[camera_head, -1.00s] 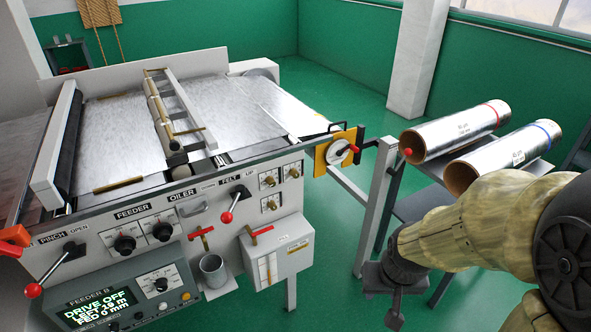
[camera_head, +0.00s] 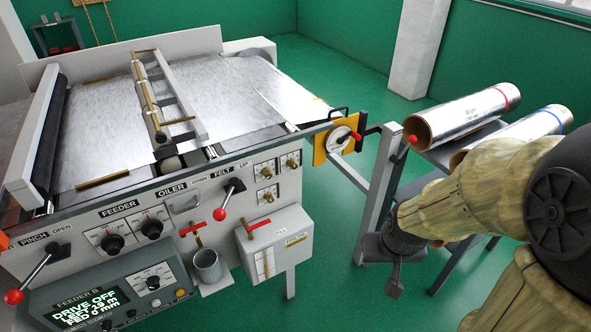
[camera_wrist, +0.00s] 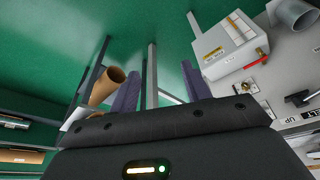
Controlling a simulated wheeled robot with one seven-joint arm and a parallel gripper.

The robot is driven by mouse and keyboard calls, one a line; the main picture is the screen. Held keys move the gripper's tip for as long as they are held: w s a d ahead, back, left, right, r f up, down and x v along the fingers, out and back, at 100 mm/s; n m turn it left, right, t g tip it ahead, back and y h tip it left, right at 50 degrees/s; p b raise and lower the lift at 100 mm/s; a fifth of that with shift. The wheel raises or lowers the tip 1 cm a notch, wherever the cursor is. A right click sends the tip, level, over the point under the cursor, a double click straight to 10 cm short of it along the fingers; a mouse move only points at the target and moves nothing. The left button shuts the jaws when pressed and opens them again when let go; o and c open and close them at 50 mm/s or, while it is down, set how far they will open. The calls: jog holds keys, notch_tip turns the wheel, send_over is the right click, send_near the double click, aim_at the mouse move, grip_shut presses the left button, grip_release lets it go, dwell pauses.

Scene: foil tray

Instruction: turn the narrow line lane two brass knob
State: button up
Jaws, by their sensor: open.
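Three small brass knobs on white plates sit on the machine's front panel in the head view: an upper left knob (camera_head: 266,172), an upper right knob (camera_head: 292,164) and a lower knob (camera_head: 268,199). Their lane labels are too small to read, so I cannot tell which is narrow line lane two. My gripper (camera_head: 392,285) hangs right of the panel, apart from the knobs. In the wrist view my gripper (camera_wrist: 162,88) has its two purple fingers spread, with nothing held between them. Knob plates show blurred right of the fingers there.
A white box (camera_head: 275,247) with a red tap and a metal cup (camera_head: 206,265) project below the knobs. A yellow plate (camera_head: 322,150) with a dial is at the machine's corner. A grey post (camera_head: 381,190) and foil rolls (camera_head: 465,115) stand to the right. Green floor lies between.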

jog(key=w+a+f+n+t+y+b, duration=0.1)
jog(key=w+a+f+n+t+b, duration=0.15)
jog(key=w, duration=0.45)
jog(key=w+a+f+n+t+y+b, duration=0.1)
jog(key=w+f+t+b, duration=0.2)
jog(key=w, duration=0.4)
jog(key=w+a+f+n+t+y+b, duration=0.1)
jog(key=w+a+n+t+y+b, duration=0.2)
jog(key=w+a+t+y, duration=0.3)
jog(key=shift+w+a+f+y, duration=0.25)
jog(key=shift+w+a+y, duration=0.65)
jog(key=shift+y, duration=0.1)
jog(key=p, duration=0.3)
send_near(295, 168)
jog(key=x, duration=0.9)
jog(key=shift+w+a+r, duration=0.1)
jog(key=shift+w+a, duration=0.1)
jog(key=shift+c, duration=0.2)
